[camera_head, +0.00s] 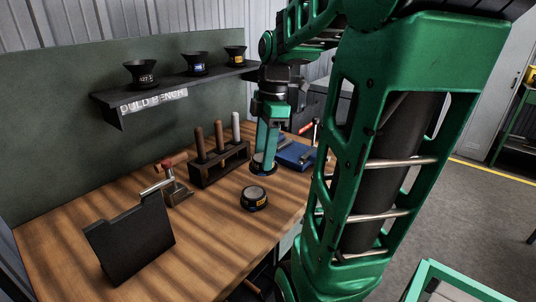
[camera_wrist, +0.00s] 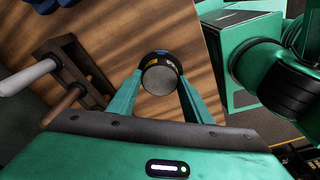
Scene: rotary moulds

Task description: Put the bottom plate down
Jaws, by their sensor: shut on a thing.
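My gripper (camera_head: 264,160) is shut on a dark, low round piece, which I take to be the bottom plate (camera_head: 262,168). In the wrist view, the plate shows a grey round face (camera_wrist: 160,80) between the two fingertips. A dark rim with a small yellow mark shows beyond that face; I cannot tell whether it belongs to the plate or to something beneath. In the head view, the plate appears close to the bench; whether it touches is unclear. Another round dark piece (camera_head: 254,198) with a grey top and yellow label stands on the bench, nearer the camera.
The wooden bench (camera_head: 215,240) has bare room around the round piece. A rack (camera_head: 220,166) with several upright handles, a red-handled clamp (camera_head: 175,186), a black panel (camera_head: 132,240) and a blue block (camera_head: 296,154) stand around. A shelf (camera_head: 180,83) carries three black funnels.

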